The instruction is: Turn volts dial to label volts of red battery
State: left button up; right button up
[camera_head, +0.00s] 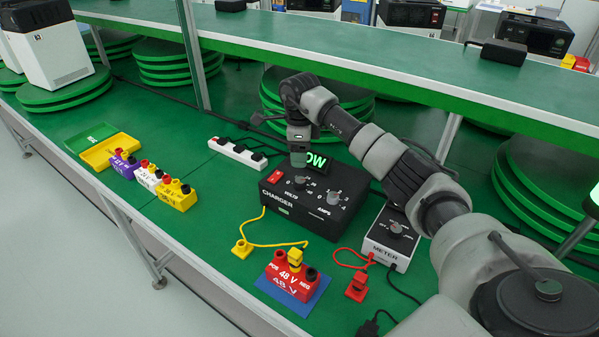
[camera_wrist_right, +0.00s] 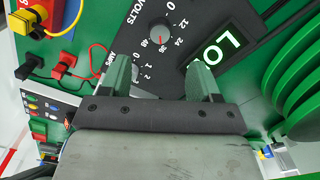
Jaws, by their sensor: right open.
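The black charger (camera_head: 310,205) has a volts dial (camera_head: 299,184), also in the right wrist view (camera_wrist_right: 159,32). Its scale shows 0, 12, 24, 36 and 48; its red mark appears to point near 36. A green display (camera_head: 316,161) beside it, partly hidden, seems to read LOW. The red battery (camera_head: 281,270) is labelled 48 V and sits on a blue mat (camera_head: 303,310) with a yellow plug on top. My right gripper (camera_head: 298,162) is above the charger near the volts dial. Its fingers (camera_wrist_right: 160,80) are apart and empty. My left gripper is out of view.
An amps dial (camera_head: 334,197) is beside the volts dial. A white meter (camera_head: 392,238), a red plug (camera_head: 357,287) and yellow cable (camera_head: 270,243) lie nearby. Purple, white and yellow batteries (camera_head: 177,194) stand left. A raised green shelf (camera_head: 400,70) runs behind.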

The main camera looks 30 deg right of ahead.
aim_at(300, 180)
jog(key=shift+s+a+f, duration=0.15)
jog(key=shift+s+f, duration=0.1)
jog(key=shift+f, duration=0.6)
notch_tip(300, 180, down, 4)
jog(key=shift+w+r+p, duration=0.1)
jog(key=shift+r+p, duration=0.05)
jog(key=shift+p, duration=0.15)
notch_tip(300, 180, down, 3)
jog(key=shift+w+f, duration=0.1)
jog(key=shift+f, duration=0.25)
jog(key=shift+d, duration=0.2)
jog(key=shift+c, duration=0.5)
jog(key=c, duration=0.8)
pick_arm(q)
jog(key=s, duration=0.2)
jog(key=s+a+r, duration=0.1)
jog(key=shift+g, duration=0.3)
